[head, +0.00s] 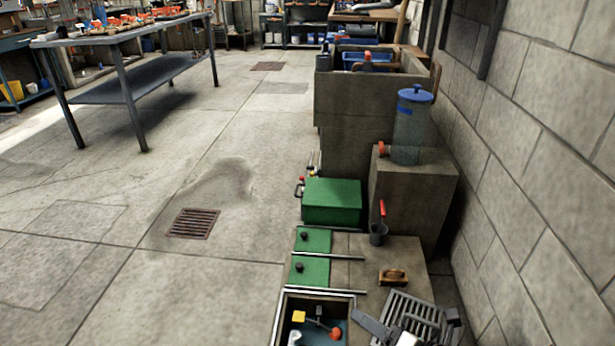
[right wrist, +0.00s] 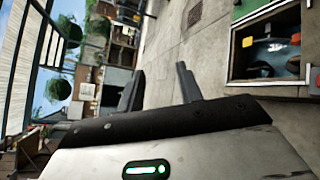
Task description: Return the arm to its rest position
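My right gripper (right wrist: 160,82) is open in the right wrist view, with its two dark fingers apart and nothing between them. In the head view the right gripper (head: 400,328) shows at the bottom edge, in front of a grey slotted grate (head: 408,308). Most of my right arm is outside the head view. My left gripper and left arm are not in view.
An open pit (head: 283,318) holding a yellow block and an orange-red part lies left of the gripper. Green lids (head: 312,270), a green box (head: 333,201), a wooden-handled brush (head: 393,277) and a blue-topped canister (head: 408,125) stand beyond. A block wall (head: 530,150) bounds the right.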

